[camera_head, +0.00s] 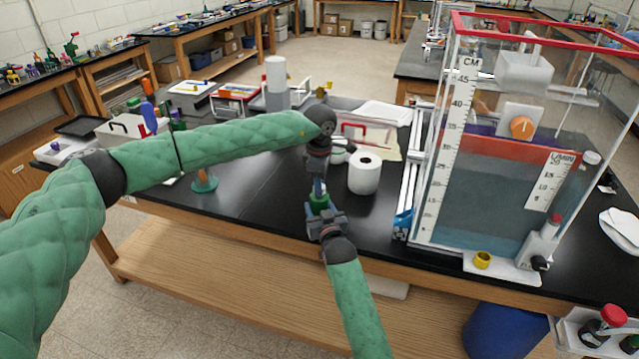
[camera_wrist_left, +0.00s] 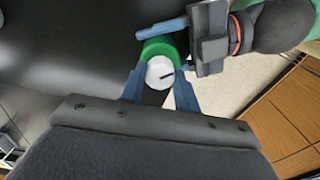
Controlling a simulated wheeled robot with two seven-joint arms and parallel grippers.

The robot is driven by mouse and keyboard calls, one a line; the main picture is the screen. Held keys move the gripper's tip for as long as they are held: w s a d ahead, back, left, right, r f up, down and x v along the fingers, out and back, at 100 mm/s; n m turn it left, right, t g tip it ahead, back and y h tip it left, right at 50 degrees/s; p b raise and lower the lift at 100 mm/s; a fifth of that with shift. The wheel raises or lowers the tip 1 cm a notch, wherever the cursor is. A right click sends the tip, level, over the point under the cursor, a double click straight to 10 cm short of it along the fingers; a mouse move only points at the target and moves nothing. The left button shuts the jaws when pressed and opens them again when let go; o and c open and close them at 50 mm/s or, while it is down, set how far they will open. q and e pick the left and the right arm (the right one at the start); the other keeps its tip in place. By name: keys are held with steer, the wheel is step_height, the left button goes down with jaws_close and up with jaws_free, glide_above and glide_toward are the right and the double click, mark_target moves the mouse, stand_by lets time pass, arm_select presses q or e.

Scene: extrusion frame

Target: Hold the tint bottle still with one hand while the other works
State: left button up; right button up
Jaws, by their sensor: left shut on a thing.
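The tint bottle shows a green body (camera_head: 319,203) in the head view, above the black bench near its front edge. In the left wrist view its round white top (camera_wrist_left: 159,72) has a dark line on it and a green rim around it. My left gripper (camera_head: 318,187) points down from above and is shut on the bottle's upper part; its two blue fingers (camera_wrist_left: 160,88) flank the white top. My right gripper (camera_head: 323,213) comes from the front with its fingers around the green body. Whether they press on it is hidden.
A white paper roll (camera_head: 364,174) stands just right of the grippers. A tall clear tank (camera_head: 480,200) with a scale fills the right of the bench. A green-based stand (camera_head: 204,183) is to the left. The black bench top (camera_head: 255,185) between is clear.

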arm_select(q)
steer(key=shift+w+a+m, duration=0.1)
steer(key=shift+a+m, duration=0.05)
steer(key=shift+m, duration=2.05)
steer(key=o, duration=1)
steer(key=shift+r, duration=0.15)
step_height(320, 180, up, 12)
